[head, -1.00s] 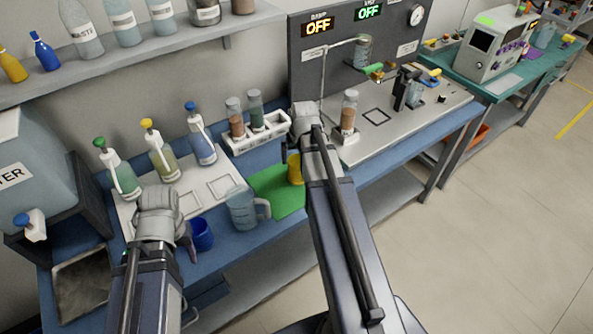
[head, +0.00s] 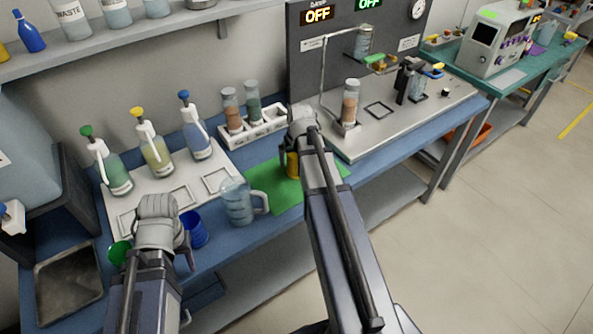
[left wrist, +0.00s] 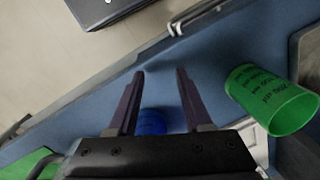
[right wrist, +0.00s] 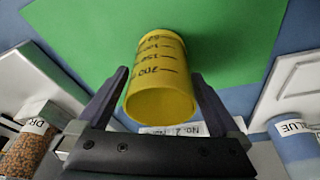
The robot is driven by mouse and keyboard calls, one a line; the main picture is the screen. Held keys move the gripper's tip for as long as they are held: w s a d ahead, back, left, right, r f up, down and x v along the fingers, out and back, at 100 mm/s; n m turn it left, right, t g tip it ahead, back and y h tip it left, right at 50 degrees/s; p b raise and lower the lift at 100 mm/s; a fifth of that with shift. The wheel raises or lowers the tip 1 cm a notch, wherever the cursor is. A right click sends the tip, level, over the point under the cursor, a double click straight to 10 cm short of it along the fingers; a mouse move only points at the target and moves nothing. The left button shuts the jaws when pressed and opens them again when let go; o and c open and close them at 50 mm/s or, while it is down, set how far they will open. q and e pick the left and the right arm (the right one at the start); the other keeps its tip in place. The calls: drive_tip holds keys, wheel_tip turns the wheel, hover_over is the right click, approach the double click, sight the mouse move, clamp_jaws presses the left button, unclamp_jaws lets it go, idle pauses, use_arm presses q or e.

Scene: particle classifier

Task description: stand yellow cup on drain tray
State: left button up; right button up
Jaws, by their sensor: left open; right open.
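The yellow cup (right wrist: 160,80) stands on the green mat, marked with black volume lines. In the head view the yellow cup (head: 291,165) is partly hidden by my right gripper. My right gripper (right wrist: 160,85) is open, with one finger on each side of the cup; I cannot tell whether they touch it. My left gripper (left wrist: 160,72) is open and empty over the blue bench, close to the blue cup (head: 194,229) and the green cup (left wrist: 272,100). A grey metal tray (head: 70,284) at the left end of the bench looks like the drain tray.
A clear jug (head: 237,203) stands at the edge of the green mat (head: 325,172). Several pump bottles (head: 157,153) stand on a white tray behind. A vial rack (head: 262,128) and a metal plate with a stand (head: 400,115) are near my right gripper.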

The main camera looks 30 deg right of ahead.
use_arm(q)
drive_tip(key=shift+f, duration=0.2)
use_arm(e)
drive_tip(key=shift+f, duration=0.15)
drive_tip(key=c, duration=1.5)
use_arm(q)
drive_tip(key=shift+r, duration=0.2)
wheel_tip(320, 180, up, 10)
drive_tip(key=p, duration=1)
drive_tip(key=shift+f, duration=0.15)
use_arm(e)
wheel_tip(320, 180, up, 10)
drive_tip(key=shift+r, duration=0.1)
